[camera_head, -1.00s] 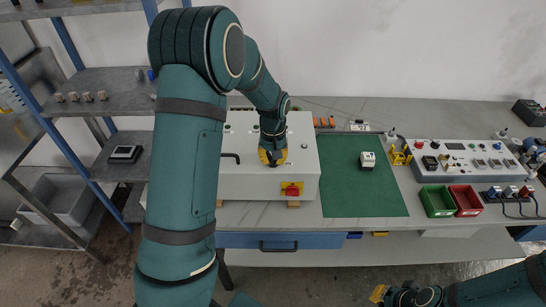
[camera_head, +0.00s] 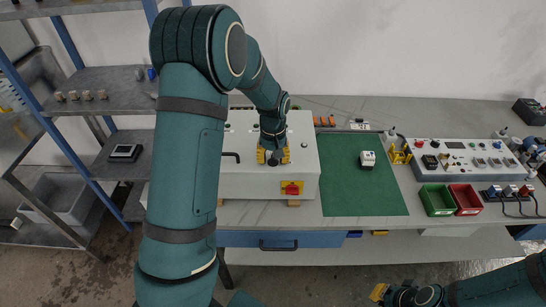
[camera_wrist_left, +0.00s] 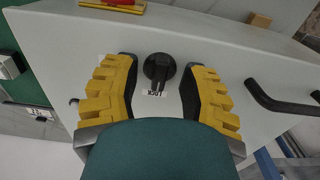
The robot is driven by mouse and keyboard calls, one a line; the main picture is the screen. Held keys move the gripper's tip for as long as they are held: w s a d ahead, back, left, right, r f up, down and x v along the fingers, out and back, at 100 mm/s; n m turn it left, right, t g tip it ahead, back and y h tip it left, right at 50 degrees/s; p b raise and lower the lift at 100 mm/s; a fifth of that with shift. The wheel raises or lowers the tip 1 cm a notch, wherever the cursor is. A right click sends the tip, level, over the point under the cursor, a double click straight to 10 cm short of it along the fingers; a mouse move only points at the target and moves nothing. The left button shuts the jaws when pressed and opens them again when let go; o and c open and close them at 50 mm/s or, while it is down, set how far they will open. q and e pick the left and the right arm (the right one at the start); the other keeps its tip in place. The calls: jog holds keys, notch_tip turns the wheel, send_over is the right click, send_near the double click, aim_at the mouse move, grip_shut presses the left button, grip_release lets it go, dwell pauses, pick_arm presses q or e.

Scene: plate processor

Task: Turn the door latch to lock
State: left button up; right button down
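The door latch, a black knob with a short bar, sits on top of the white box; it shows in the left wrist view (camera_wrist_left: 159,68). Its bar points to a small label reading LOCK (camera_wrist_left: 155,93). My left gripper (camera_wrist_left: 161,72) is open, its yellow fingers on both sides of the latch with gaps between. In the head view, my left gripper (camera_head: 273,157) is over the top of the white box (camera_head: 238,184). My right gripper (camera_head: 378,293) is at the lower right, away from the bench; its opening is unclear.
A black handle (camera_wrist_left: 283,100) stands near the latch. A red switch on a yellow plate (camera_head: 291,188) is on the box front. A green mat (camera_head: 360,195) with a small white device (camera_head: 367,160) lies right of the box. Green (camera_head: 437,201) and red (camera_head: 466,200) bins stand further right.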

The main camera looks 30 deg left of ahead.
aim_at(273, 158)
pick_arm(q)
notch_tip(273, 158, up, 12)
dwell(0.6)
dwell(0.4)
